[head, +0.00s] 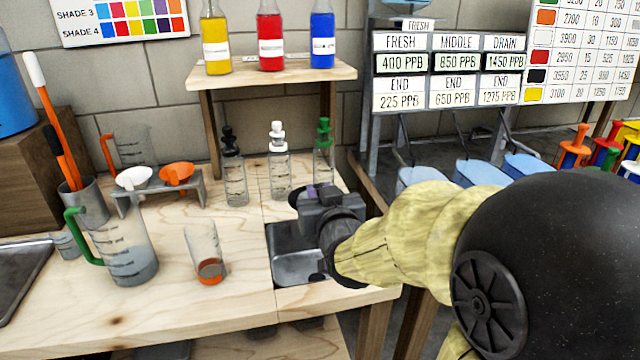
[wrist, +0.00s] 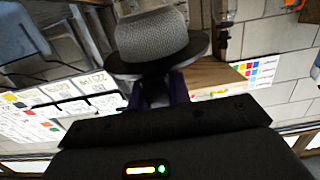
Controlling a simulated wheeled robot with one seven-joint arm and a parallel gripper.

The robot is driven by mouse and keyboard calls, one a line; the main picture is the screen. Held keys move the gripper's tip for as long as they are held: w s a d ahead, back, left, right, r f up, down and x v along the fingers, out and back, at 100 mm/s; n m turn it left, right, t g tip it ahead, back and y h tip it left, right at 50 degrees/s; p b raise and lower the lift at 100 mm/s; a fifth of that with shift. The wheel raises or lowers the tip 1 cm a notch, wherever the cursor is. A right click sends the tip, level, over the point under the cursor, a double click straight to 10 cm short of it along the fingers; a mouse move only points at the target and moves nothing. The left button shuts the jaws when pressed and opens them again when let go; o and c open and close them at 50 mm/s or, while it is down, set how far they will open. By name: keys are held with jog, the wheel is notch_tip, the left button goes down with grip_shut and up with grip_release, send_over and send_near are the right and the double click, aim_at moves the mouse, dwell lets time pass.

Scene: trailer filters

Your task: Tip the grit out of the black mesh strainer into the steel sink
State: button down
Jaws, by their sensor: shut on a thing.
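The black mesh strainer (wrist: 152,38) fills the top middle of the wrist view, its grey mesh bowl beyond a dark round rim. My gripper (wrist: 162,88) is shut on it just below the rim in that picture. The wrist picture shows the room upside down, so the bowl appears to hang downward. The inside of the bowl and any grit are hidden. In the head view my gripper (head: 312,200) is above the steel sink (head: 298,268), a square basin set in the wooden bench; my wrist covers part of it. The strainer is hard to make out there.
Three dropper bottles (head: 280,165) stand close behind the sink. A wooden shelf (head: 270,75) holds coloured bottles. A bare bench strip lies in front of the sink.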

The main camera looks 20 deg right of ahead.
jog(key=shift+r+p, duration=0.3)
jog(key=shift+p, duration=0.05)
jog(key=shift+w+g+y+p, duration=0.25)
jog(key=shift+g+p, duration=0.35)
jog(key=shift+p, duration=0.6)
jog(key=shift+r+p, duration=0.1)
jog(key=shift+p, duration=0.3)
jog(key=shift+w+g+p, duration=0.15)
jog(key=shift+g+p, duration=0.25)
jog(key=shift+p, duration=0.8)
jog(key=shift+w+r+g+p, duration=0.15)
jog(key=shift+g+p, duration=0.35)
jog(key=shift+p, duration=0.3)
jog(key=g+p, duration=0.1)
jog(key=p, duration=0.1)
jog(key=g+p, duration=0.1)
jog(key=p, duration=0.2)
jog(key=shift+w+d+r+y+p, duration=0.1)
jog(key=shift+w+r+y+p, duration=0.05)
jog(key=shift+w+y+p, duration=0.2)
